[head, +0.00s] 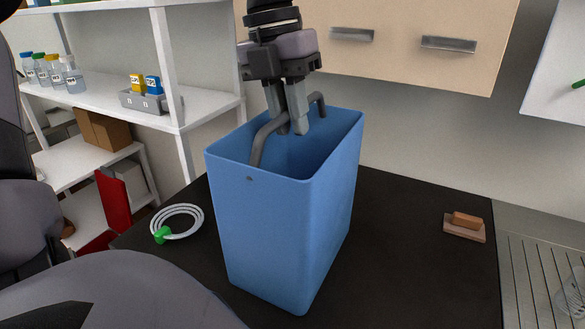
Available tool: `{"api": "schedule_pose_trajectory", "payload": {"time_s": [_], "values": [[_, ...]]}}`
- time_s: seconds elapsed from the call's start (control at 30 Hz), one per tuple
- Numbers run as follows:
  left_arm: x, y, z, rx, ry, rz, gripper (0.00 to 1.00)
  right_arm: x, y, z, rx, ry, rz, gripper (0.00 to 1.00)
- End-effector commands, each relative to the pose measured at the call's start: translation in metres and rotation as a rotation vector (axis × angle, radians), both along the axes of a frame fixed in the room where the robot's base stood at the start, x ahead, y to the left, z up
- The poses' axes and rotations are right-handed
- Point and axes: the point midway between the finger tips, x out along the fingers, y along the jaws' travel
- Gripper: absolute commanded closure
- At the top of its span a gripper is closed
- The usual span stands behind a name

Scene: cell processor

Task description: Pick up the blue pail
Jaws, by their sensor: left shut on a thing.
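The blue pail (285,215) is a tall, open rectangular bin in the middle of the head view, over the black countertop. It looks slightly tilted. A grey bar handle (262,143) arches over its opening. My left gripper (291,125) points down from above and is shut on the handle, with its fingertips just inside the pail's mouth. I cannot tell whether the pail's base touches the counter. My right gripper is not in view.
A coiled white hose (181,222) with a green end lies left of the pail. A sponge or brush block (465,222) lies at right, near a metal sink drainer (540,270). White shelves (200,103) with bottles stand at left. The black counter (400,240) is clear right of the pail.

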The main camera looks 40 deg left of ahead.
Motion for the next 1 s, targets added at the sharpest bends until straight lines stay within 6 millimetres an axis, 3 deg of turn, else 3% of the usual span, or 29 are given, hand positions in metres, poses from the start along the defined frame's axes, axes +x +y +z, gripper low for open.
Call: {"api": "schedule_pose_trajectory", "payload": {"time_s": [0.17, 0.37, 0.7, 1.0], "values": [[0.000, 0.000, 0.007, 0.001, -0.002, 0.000, 1.00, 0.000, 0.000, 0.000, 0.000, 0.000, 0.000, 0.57], [0.001, 0.000, 0.032, 0.001, -0.005, 0.000, 1.00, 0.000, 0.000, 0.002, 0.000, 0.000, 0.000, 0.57], [0.001, 0.000, 0.121, 0.002, -0.006, 0.001, 1.00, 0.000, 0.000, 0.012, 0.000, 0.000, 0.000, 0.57], [0.000, 0.000, 0.176, 0.000, -0.003, 0.001, 1.00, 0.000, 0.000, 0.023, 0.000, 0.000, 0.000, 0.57]]}}
